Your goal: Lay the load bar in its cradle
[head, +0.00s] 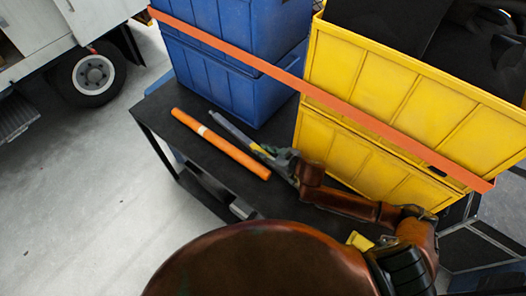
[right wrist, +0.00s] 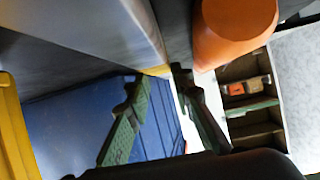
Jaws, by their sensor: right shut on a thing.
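The load bar, which I take to be the grey bar (head: 228,128) with a yellow band, lies along or just above the black cart top in the head view. An orange tube with a white band is beside it. My right gripper (head: 284,160) is at the bar's near end, shut on it. In the right wrist view the grey bar (right wrist: 105,32) passes at upper left, its yellow band between my green fingertips (right wrist: 160,77). I cannot make out a cradle for certain, nor whether the bar touches the cart top. My left gripper is not in view.
The orange tube (head: 220,144) lies on the black cart (head: 150,114). Blue crates (head: 232,95) and yellow crates (head: 366,165) stand stacked behind, crossed by an orange strip (head: 350,112). A white truck (head: 88,22) is at upper left. The floor at left is clear.

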